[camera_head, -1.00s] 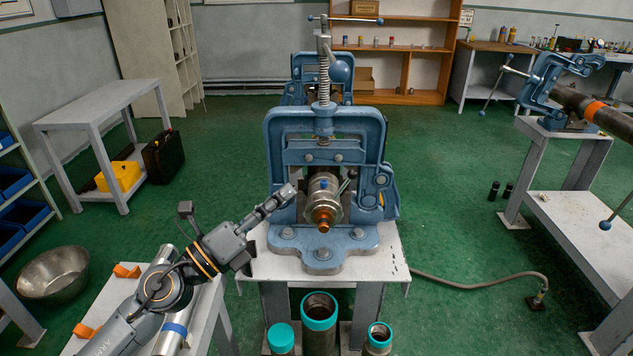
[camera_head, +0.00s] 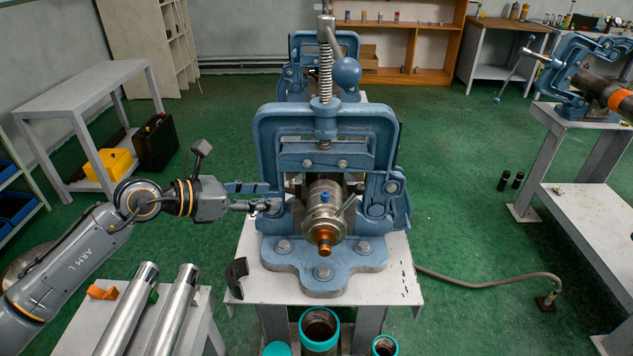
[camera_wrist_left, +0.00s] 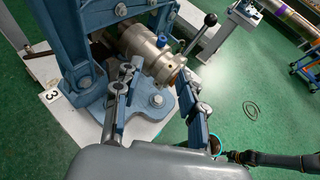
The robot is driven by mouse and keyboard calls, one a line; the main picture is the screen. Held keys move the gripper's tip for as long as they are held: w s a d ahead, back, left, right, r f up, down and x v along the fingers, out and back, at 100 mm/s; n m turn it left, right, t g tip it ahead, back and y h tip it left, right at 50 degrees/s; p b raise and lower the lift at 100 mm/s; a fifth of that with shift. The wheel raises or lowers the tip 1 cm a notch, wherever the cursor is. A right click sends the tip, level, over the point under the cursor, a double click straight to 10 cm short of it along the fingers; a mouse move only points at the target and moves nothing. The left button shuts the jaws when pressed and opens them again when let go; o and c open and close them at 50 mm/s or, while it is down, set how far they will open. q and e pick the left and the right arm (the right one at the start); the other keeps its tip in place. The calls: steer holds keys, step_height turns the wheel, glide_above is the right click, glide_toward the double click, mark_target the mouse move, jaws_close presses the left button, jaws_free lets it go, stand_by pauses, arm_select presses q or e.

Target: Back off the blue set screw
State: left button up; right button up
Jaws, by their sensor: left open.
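The blue set screw (camera_head: 325,197) stands on top of a round metal fitting (camera_head: 322,218) held in a blue vise (camera_head: 262,135). A copper-coloured end points out of the fitting toward me. In the left wrist view the blue set screw (camera_wrist_left: 162,41) shows as a small blue spot on the fitting (camera_wrist_left: 150,50). My left gripper (camera_head: 268,200) is level with the fitting, left of it, in front of the vise's left post, empty and apart from the screw. In the left wrist view my left gripper (camera_wrist_left: 157,78) has its fingers spread, with the fitting beyond them. My right gripper is not in view.
A lever with a dark knob (camera_wrist_left: 210,19) rises beside the fitting. A dark curved piece (camera_head: 237,278) lies at the vise table's left edge. Metal pipes (camera_head: 130,312) lie on a bench at front left. Teal-rimmed pipes (camera_head: 319,328) stand below the vise.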

arm_select(q)
steer(key=p, duration=0.2)
glide_toward(323, 194)
steer(key=x, duration=0.7)
steer(key=shift+w+d+f+p, duration=0.15)
steer(key=shift+d+f+p, duration=0.05)
steer(key=shift+d+p, duration=0.15)
steer(key=shift+c, duration=0.8)
jaws_close()
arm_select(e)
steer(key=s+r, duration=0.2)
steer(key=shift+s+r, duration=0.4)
